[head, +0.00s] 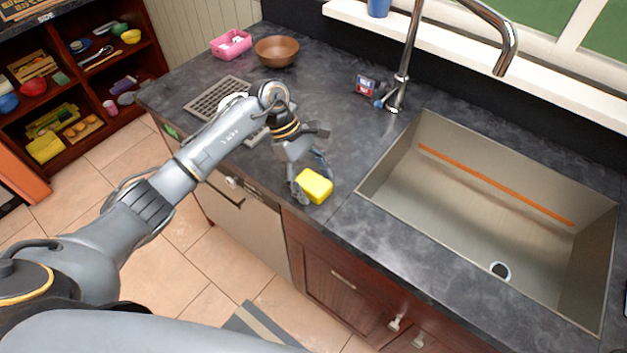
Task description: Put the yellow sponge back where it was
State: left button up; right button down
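The yellow sponge (314,186) is at the front edge of the dark counter, left of the sink. My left gripper (309,178) reaches in from the left, with one finger at the sponge's left side and the other behind its upper right. The fingers appear closed on the sponge. I cannot tell whether the sponge touches the counter or is a little above it. My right gripper is not in view.
The metal sink (480,215) with a tall faucet (405,60) lies to the right. A grey drying rack (212,98), a brown bowl (277,51) and a pink container (231,43) stand at the back left. A small red-and-blue item (366,85) is beside the faucet.

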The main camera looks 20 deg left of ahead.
pick_arm(q)
jog(key=shift+r, duration=0.15)
jog(key=shift+w+a+r, duration=0.1)
jog(key=shift+a+r, duration=0.05)
jog(key=b+v, duration=0.3)
jog(key=v, duration=0.8)
jog(key=shift+r, duration=0.2)
jog(key=shift+a, duration=0.15)
